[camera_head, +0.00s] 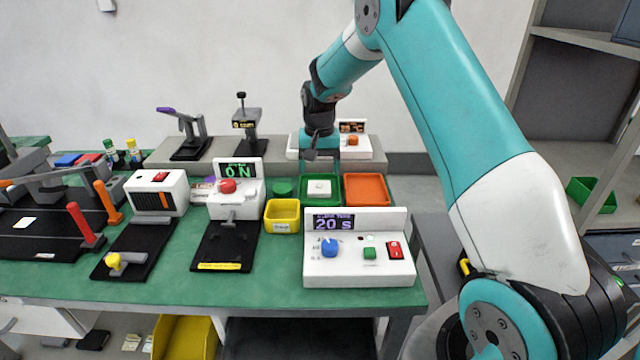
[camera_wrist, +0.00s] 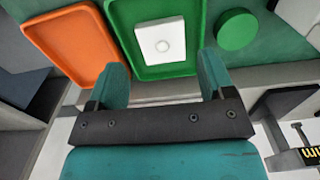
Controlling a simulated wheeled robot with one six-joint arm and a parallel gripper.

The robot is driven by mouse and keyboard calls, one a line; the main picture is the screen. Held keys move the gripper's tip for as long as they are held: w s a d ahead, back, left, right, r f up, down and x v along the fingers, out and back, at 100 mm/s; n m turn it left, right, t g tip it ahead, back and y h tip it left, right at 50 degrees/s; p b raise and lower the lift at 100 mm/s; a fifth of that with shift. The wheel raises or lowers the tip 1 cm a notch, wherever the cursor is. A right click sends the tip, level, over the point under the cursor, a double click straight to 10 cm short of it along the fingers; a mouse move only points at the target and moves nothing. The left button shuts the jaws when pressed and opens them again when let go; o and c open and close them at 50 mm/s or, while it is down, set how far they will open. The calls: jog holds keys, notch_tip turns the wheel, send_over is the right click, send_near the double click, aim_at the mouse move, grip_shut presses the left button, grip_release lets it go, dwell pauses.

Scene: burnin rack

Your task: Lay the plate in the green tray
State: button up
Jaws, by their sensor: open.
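The white square plate (camera_head: 319,187) with a small round knob lies flat inside the green tray (camera_head: 306,201), apart from its walls. In the wrist view the plate (camera_wrist: 160,40) is near the middle of the green tray (camera_wrist: 125,38), beyond my fingertips. My gripper (camera_head: 322,160) is over the back of the tray area, pointing down. In the wrist view my gripper (camera_wrist: 163,72) is open, with nothing between its two teal fingers. The plate is clear of the fingers.
An orange tray (camera_head: 367,190) sits right of the green tray. A green disc (camera_head: 282,189) and a yellow bin (camera_head: 282,216) are to its left. A white timer box (camera_head: 358,262) reading 20 s stands in front. A raised grey shelf with another white box (camera_head: 366,147) is behind.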

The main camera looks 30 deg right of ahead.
aim_at(319, 191)
notch_tip(319, 191, up, 5)
jog(key=s+a+r+n+y, duration=0.1)
jog(key=s+a+r+n, duration=0.35)
jog(key=s+a, duration=0.4)
jog(key=s+a+r+n+y, duration=0.1)
jog(key=s+a+r+n, duration=0.35)
jog(key=s+a, duration=0.45)
jog(key=s+a+n+y, duration=0.1)
jog(key=s+a, duration=0.3)
jog(key=s, duration=0.4)
jog(key=s+a+n+y, duration=0.1)
jog(key=s+a+n, duration=0.2)
jog(key=s, duration=0.6)
jog(key=shift+a+r+n, duration=0.35)
jog(key=shift+r+n, duration=0.1)
jog(key=shift+n, duration=0.05)
